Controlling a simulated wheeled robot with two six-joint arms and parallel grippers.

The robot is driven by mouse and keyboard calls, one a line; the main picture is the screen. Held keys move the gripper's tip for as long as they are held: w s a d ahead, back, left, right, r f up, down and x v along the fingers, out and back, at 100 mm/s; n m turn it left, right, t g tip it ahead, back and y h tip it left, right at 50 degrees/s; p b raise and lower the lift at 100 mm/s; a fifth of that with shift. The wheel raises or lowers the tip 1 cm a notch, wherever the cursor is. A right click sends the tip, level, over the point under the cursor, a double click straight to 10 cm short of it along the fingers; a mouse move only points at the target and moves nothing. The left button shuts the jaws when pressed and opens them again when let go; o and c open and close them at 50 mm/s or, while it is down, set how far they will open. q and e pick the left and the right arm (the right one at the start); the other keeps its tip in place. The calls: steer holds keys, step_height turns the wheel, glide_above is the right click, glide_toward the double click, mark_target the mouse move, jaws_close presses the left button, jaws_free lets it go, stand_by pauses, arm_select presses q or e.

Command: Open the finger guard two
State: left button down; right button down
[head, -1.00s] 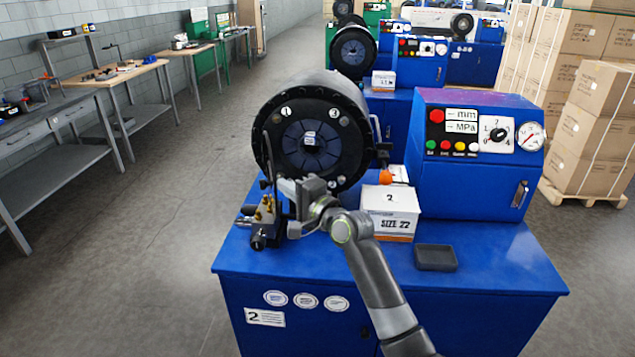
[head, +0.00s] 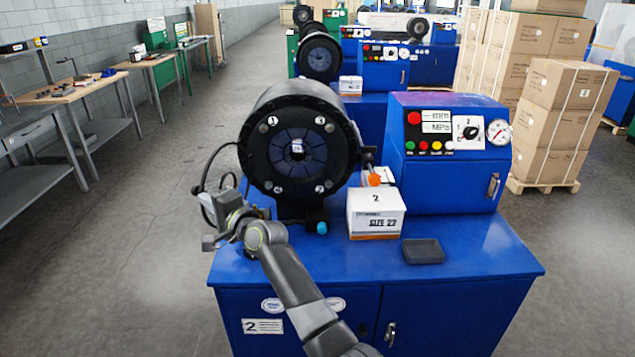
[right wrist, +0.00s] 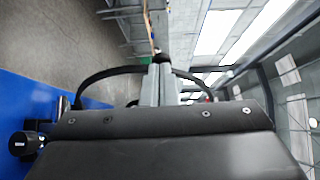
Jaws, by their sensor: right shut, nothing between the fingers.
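The crimper marked 2 stands in the middle of the head view; its round black head (head: 298,148) shows a dark blue die ring with its face uncovered. A thin black curved hoop (head: 212,160), which looks like the finger guard, stands out to the left of the head. My right gripper (head: 228,205) is shut and empty at the hoop's lower part, left of the head; whether they touch I cannot tell. In the right wrist view a dark hoop (right wrist: 105,73) curves past both sides of my shut grey fingers (right wrist: 158,85). My left gripper is not in view.
The blue cabinet (head: 470,262) carries a white box (head: 376,212) marked 2, a dark tray (head: 423,251) and the control panel (head: 450,128). A blue knob (head: 321,228) sits below the head. Workbenches (head: 70,92) stand at the left; the floor between is clear.

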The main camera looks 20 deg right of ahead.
steer(key=shift+w+a, duration=0.15)
steer(key=shift+a, duration=0.05)
stand_by(0.5)
